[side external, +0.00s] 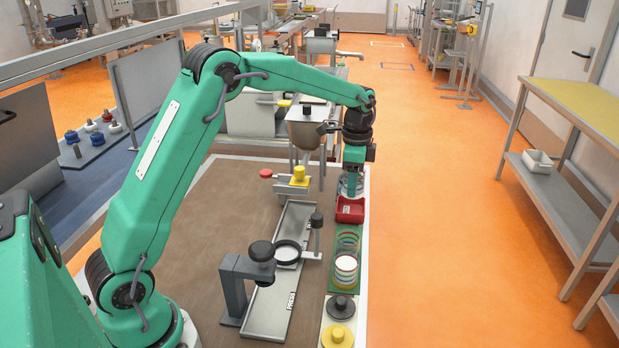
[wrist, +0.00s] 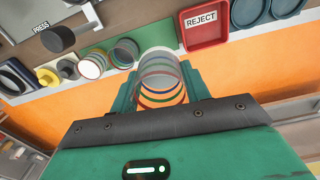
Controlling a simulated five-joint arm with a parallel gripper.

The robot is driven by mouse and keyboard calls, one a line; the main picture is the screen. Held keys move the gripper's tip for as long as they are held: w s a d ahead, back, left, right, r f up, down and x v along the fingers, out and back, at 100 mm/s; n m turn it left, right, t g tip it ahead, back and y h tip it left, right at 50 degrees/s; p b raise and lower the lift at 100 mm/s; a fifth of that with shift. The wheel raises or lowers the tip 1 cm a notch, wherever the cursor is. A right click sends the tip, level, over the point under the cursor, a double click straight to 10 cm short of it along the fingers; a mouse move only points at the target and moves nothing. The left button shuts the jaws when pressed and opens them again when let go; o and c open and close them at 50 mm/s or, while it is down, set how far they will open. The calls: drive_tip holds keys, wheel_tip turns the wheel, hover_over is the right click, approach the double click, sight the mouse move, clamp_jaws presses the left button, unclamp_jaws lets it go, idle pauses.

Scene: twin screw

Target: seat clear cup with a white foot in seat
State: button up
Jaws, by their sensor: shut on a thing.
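My gripper (side external: 352,183) is shut on a clear cup with coloured rings (wrist: 162,82), above the right side of the bench; the colour of this cup's foot is not clear. In the side view the held cup (side external: 345,187) is partly hidden behind a red tray. A clear cup with a white round face (wrist: 92,65) stands on the green mat, beside another clear ringed cup (wrist: 124,52). A dark ring that looks like the seat (side external: 287,252) lies on the metal plate of the press, apart from my gripper.
The red tray (side external: 350,208), labelled REJECT in the wrist view (wrist: 205,35), stands beside the green mat (side external: 347,242). A black knob (side external: 341,305) and a yellow knob (side external: 337,337) are at the near end. Posts (side external: 262,252) flank the ring. The brown bench top (side external: 200,240) is mostly clear.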

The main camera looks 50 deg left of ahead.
drive_tip(key=shift+r, duration=0.7)
drive_tip(key=shift+s+a+r, duration=0.15)
drive_tip(key=shift+s, duration=0.35)
drive_tip(key=shift+s+a+r, duration=0.1)
drive_tip(key=shift+s+a, duration=0.05)
drive_tip(key=shift+s, duration=0.3)
drive_tip(key=s+a, duration=0.2)
drive_tip(key=s, duration=1.5)
wheel_tip(320, 180, down, 7)
drive_tip(key=shift+w, duration=0.3)
drive_tip(key=shift+f, duration=0.1)
drive_tip(key=shift+f, duration=2.15)
drive_tip(key=shift+f, duration=0.85)
drive_tip(key=shift+f, duration=0.4)
